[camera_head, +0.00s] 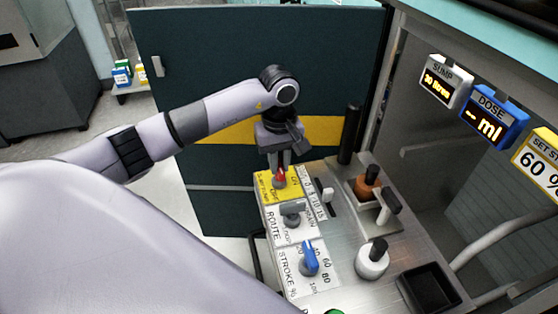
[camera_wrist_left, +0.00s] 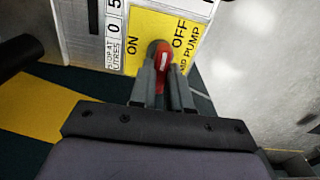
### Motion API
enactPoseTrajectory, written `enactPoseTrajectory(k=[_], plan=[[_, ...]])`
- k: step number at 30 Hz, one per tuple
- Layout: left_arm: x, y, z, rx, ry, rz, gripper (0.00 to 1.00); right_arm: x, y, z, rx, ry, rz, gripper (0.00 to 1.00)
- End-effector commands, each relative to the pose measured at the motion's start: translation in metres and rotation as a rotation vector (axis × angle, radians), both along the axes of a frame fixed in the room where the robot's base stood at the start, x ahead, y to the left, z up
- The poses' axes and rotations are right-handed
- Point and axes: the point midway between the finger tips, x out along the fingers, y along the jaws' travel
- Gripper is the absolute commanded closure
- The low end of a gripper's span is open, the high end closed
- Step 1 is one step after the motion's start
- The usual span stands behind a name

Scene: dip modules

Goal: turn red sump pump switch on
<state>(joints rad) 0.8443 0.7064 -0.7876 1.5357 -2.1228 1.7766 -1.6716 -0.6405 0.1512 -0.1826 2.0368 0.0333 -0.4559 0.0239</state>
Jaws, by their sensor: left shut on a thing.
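The red sump pump switch (camera_head: 279,177) sits on a yellow label plate (camera_head: 265,188) at the far end of the panel. In the left wrist view the red switch (camera_wrist_left: 163,58) is between the words ON and OFF on the yellow plate (camera_wrist_left: 145,27). My left gripper (camera_head: 279,166) comes down on the switch from above, its fingers on either side of the red handle. In the left wrist view the fingers (camera_wrist_left: 162,82) are shut on the handle and hide part of it. My right gripper is not in view.
A grey route switch (camera_head: 292,214) and a blue stroke knob (camera_head: 309,260) stand nearer on the same panel. Bottles, one brown (camera_head: 367,184) and one white (camera_head: 372,262), stand to the right. A black tray (camera_head: 428,289) and displays, including SUMP (camera_head: 445,80), are further right.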

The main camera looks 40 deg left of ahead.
Motion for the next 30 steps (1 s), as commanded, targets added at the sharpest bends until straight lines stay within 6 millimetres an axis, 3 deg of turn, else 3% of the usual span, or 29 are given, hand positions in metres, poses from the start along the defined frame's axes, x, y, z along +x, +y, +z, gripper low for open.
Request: enactPoseTrajectory(k=[30], plan=[[0.0002, -0.0004, 0.0012, -0.002, 0.0, 0.884, 1.0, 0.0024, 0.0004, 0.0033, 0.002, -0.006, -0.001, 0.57]])
